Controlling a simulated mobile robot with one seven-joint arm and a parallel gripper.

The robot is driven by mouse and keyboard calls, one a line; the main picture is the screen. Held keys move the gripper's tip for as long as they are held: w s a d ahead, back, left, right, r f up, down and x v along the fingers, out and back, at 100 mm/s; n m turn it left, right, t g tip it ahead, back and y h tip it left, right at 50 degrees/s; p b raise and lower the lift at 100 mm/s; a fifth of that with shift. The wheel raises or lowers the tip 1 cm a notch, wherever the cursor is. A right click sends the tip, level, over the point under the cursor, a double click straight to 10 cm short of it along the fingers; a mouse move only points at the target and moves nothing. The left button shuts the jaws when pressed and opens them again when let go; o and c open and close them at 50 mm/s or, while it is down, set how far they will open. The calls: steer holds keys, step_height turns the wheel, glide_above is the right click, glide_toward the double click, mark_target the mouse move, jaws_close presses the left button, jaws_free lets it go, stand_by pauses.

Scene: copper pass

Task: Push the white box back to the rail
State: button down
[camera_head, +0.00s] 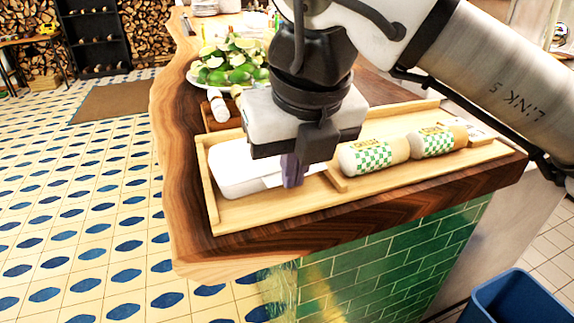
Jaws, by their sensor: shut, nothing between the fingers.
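The white box (232,170) lies in the left part of a long wooden tray (255,215) on the counter. My gripper (292,172) is shut and empty, pointing down at the box's right front side. The fingertips look close to the box or touching it; I cannot tell which. My gripper and wrist hide part of the box and the back of the tray behind it. The tray's rim stands up as a low rail, and a bare strip of tray floor shows in front of the box.
Right of a divider (337,179) in the tray lie two green-checked rolls (374,155) and a small packet (478,134). A plate of limes (226,68) and a white-capped bottle (219,107) stand behind. The wooden counter (183,200) has a wavy left edge. A blue bin (515,302) is at lower right.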

mark_target(269, 171)
steer(key=w+f, duration=0.1)
steer(key=f, duration=0.1)
steer(key=w+a+f+p, duration=0.1)
steer(key=w+f, duration=0.1)
steer(key=f, duration=0.1)
steer(key=w+f, duration=0.2)
steer(key=shift+a+f+p, duration=0.25)
steer(key=shift+a+p, duration=0.1)
steer(key=shift+a, duration=0.05)
steer(key=shift+w+a, duration=0.1)
steer(key=shift+w, duration=0.4)
steer(key=shift+w, duration=0.1)
